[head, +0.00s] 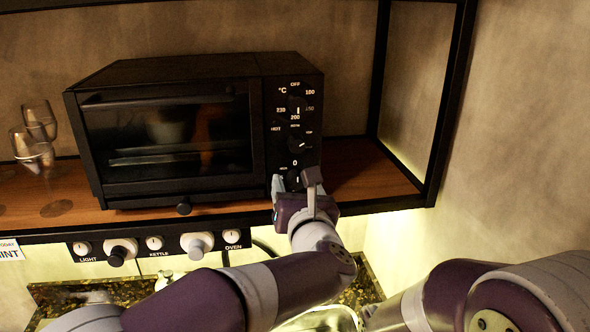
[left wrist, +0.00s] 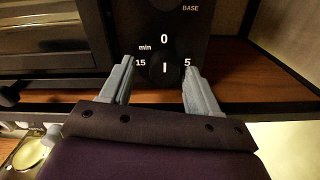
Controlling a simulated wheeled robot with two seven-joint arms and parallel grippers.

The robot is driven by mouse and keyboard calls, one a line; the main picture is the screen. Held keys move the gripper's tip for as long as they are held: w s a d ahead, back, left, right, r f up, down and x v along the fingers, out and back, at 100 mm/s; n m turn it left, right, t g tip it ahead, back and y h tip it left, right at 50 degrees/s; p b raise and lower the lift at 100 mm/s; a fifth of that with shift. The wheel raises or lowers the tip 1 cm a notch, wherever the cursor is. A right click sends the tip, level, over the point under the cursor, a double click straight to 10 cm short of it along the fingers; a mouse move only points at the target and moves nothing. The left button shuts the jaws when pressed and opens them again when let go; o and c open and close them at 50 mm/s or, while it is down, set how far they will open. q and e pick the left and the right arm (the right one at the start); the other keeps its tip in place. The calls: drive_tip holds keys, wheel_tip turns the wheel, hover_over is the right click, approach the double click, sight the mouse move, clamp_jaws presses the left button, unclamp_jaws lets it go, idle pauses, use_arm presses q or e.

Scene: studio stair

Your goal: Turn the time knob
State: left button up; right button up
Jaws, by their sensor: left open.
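The black toaster oven (head: 170,130) stands on a wooden shelf, with a column of dials down its right side. The time knob (left wrist: 164,69) is the lowest dial, round and black, with a white mark upright towards the 0; "min", 15 and 5 are printed around it. My left gripper (left wrist: 160,76) is open, with one grey finger on each side of the knob; I cannot tell whether they touch it. In the head view my left gripper (head: 295,184) is in front of the panel's bottom and partly hides the knob. My right gripper is out of view.
Two wine glasses (head: 34,138) stand left of the oven on the shelf (head: 352,172). Below the shelf edge runs a strip with switches and knobs (head: 196,244). A dark frame post (head: 449,105) rises on the right. The shelf right of the oven is bare.

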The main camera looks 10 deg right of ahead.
use_arm(q)
drive_tip(key=shift+w+d+r, duration=0.1)
drive_tip(key=shift+s+d, duration=0.3)
drive_tip(key=shift+s, duration=0.05)
drive_tip(key=shift+w+a, duration=0.15)
drive_tip(key=shift+w, duration=0.05)
drive_tip(key=c, duration=1)
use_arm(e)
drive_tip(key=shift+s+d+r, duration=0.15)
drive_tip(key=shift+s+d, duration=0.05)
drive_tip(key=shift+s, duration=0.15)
use_arm(q)
drive_tip(key=shift+c, duration=0.2)
